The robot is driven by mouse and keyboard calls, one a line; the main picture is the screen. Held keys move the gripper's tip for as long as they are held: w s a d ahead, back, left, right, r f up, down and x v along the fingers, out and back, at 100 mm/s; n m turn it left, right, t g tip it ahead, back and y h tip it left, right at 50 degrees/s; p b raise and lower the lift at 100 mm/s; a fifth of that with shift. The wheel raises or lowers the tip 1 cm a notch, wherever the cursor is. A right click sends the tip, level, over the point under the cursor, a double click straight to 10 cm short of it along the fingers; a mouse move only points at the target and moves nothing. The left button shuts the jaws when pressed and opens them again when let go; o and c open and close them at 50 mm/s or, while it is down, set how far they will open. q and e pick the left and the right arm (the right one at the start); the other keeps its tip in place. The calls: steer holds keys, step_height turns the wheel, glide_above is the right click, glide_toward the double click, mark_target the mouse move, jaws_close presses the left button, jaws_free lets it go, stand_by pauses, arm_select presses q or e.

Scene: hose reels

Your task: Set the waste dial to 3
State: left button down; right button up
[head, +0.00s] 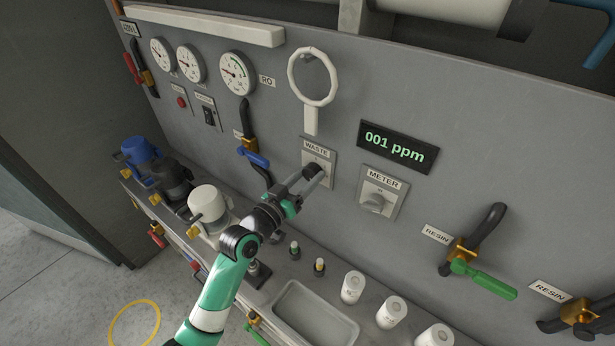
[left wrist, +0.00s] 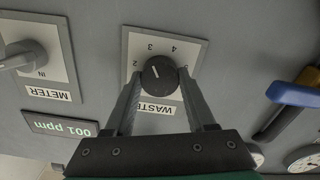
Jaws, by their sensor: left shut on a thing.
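The waste dial is a round black knob (left wrist: 159,75) on a pale plate (left wrist: 132,40), which appears upside down in the left wrist view. The numerals 2, 3 and 4 are readable around it. Its white mark points up and slightly left, roughly toward the 3. My left gripper (left wrist: 158,84) is shut on the knob, one finger on each side. In the head view, my left gripper (head: 307,180) reaches the panel at the WASTE plate (head: 319,152) and hides most of the knob. My right gripper is in neither view.
The METER switch (head: 375,203) and the 001 ppm display (head: 397,145) are to the right of the dial. A blue-handled valve (head: 254,157) is close on the left. White-capped containers (head: 352,287) and a tray (head: 301,304) are on the shelf below.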

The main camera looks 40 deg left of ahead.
arm_select(q)
steer(key=shift+c, duration=1.2)
jaws_free()
steer(key=shift+s, duration=0.1)
steer(key=s+d+p, duration=0.1)
steer(key=s, duration=1)
steer(key=shift+s+d, duration=0.2)
steer(key=shift+d, duration=0.05)
